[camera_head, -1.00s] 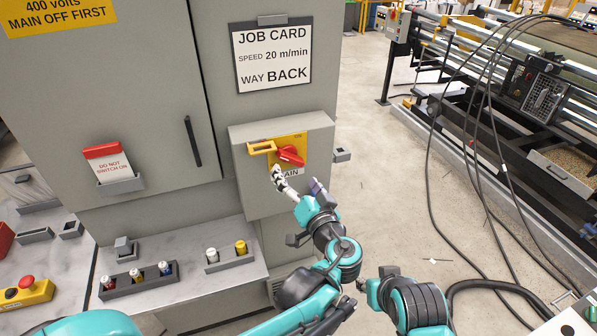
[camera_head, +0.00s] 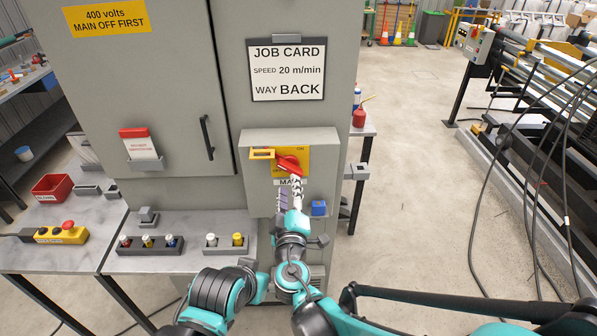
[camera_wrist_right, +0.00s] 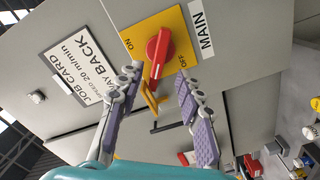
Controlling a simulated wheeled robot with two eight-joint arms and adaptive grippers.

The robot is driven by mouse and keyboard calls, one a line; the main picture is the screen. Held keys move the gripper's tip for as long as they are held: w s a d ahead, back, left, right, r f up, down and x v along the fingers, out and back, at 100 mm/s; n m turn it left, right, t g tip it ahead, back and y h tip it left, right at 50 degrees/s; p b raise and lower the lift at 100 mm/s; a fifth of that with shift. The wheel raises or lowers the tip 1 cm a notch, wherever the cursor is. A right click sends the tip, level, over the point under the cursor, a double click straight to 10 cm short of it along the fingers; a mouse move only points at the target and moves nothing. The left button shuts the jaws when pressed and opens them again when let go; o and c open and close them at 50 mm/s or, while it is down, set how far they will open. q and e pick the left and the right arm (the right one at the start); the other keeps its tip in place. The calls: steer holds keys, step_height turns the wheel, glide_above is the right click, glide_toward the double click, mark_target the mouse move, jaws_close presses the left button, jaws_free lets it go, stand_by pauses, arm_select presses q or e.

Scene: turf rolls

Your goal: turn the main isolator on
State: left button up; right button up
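The main isolator is a red rotary handle (camera_head: 291,163) on a yellow plate (camera_head: 303,156), on the front of a grey box (camera_head: 325,150). A yellow hasp (camera_head: 262,154) sticks out beside it. The handle (camera_wrist_right: 158,52) lies slantwise between the ON and OFF marks in the right wrist view. My right gripper (camera_head: 291,183) is just below the handle, over the MAIN label. In the wrist view its fingers (camera_wrist_right: 158,83) are apart, one on each side of the handle's line, with nothing clasped. Contact with the handle cannot be told. My left gripper is not in view.
A job card (camera_head: 287,70) hangs above the box. A red-topped tag (camera_head: 140,145) sits in a holder on the cabinet door. A bench (camera_head: 190,262) below carries small coloured pegs, and a yellow button box (camera_head: 60,233) stands left.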

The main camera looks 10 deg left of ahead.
mark_target(289, 171)
steer(key=b+x, duration=0.1)
steer(key=x, duration=0.6)
steer(key=shift+w, duration=0.2)
jaws_close()
